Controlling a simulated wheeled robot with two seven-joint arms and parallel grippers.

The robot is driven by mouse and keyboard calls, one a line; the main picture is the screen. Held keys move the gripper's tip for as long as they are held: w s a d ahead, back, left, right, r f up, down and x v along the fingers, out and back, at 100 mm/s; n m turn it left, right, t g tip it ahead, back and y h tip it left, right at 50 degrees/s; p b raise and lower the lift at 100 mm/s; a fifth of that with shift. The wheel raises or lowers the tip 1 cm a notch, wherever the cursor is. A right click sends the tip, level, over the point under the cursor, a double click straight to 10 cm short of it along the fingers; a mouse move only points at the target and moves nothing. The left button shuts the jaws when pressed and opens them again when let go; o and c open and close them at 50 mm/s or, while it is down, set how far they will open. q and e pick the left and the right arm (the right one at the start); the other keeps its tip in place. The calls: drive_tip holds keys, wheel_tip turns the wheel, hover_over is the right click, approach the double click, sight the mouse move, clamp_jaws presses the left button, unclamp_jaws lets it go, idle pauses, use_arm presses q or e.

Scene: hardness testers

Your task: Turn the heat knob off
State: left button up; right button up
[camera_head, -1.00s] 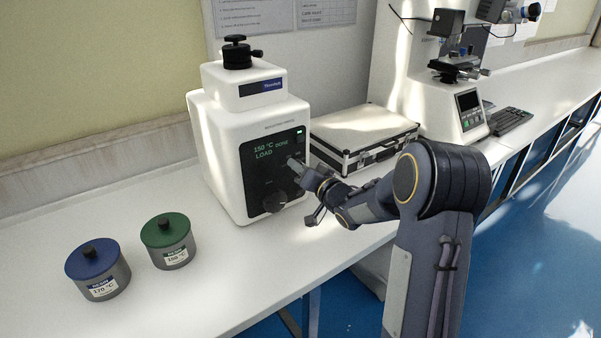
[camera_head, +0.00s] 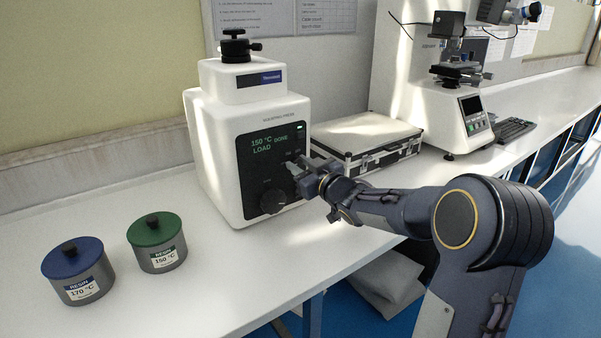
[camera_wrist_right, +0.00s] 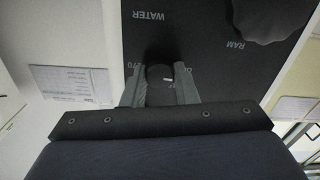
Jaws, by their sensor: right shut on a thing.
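The white mounting press (camera_head: 220,150) stands on the bench with a dark front panel (camera_head: 262,172). Its green display reads "150 °C DONE LOAD". My right gripper (camera_head: 296,169) is at the right side of this panel and covers the small knob in the head view. In the right wrist view, my right gripper (camera_wrist_right: 159,84) has its two fingers on either side of a small dark knob (camera_wrist_right: 158,72) with a white mark, and is shut on it. Temperature numbers beside it are partly hidden. "WATER" is printed nearby. My left gripper is not in view.
A larger dark knob (camera_head: 272,202), labelled RAM in the wrist view, sits low on the panel, close to my gripper. A silver case (camera_head: 365,135) lies right of the press. Blue-lidded (camera_head: 78,272) and green-lidded (camera_head: 156,243) resin pots stand at left.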

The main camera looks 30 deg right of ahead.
drive_tip(key=shift+n+b, duration=0.3)
drive_tip(key=shift+n, duration=0.2)
drive_tip(key=o, duration=1)
drive_tip(key=shift+s+d, duration=0.15)
drive_tip(key=shift+s, duration=1.8)
drive_tip(key=shift+s+d, duration=0.15)
drive_tip(key=shift+s, duration=1.8)
